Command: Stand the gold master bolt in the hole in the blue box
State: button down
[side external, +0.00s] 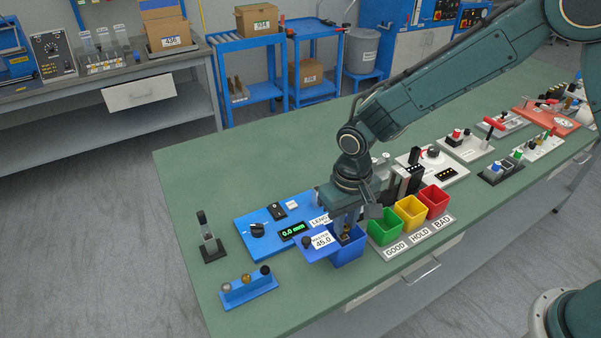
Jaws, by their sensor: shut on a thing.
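My gripper (347,231) points down over the blue box (349,259), at the front edge of the green table. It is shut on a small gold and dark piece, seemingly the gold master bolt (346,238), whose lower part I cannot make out. A blue plate beside the box carries a white label reading MASTER 45.0 (322,240) and a dark round spot at its left end. The hole itself is not clear in this view.
A blue length gauge (262,229) reading 0.0 mm stands behind left. Green (384,239), yellow (410,223) and red (434,213) bins stand right. A blue rack (249,292) with several round-topped pieces and a dark stand (211,252) are left.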

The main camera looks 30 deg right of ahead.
jog(key=shift+f, duration=0.15)
dwell(0.3)
jog(key=c, duration=1.2)
grip_release()
jog(key=shift+o, duration=0.4)
jog(key=shift+o, duration=0.8)
jog(key=shift+a+r, duration=0.1)
jog(key=shift+r, duration=0.25)
jog(key=shift+o, duration=0.2)
jog(key=shift+r, duration=3.65)
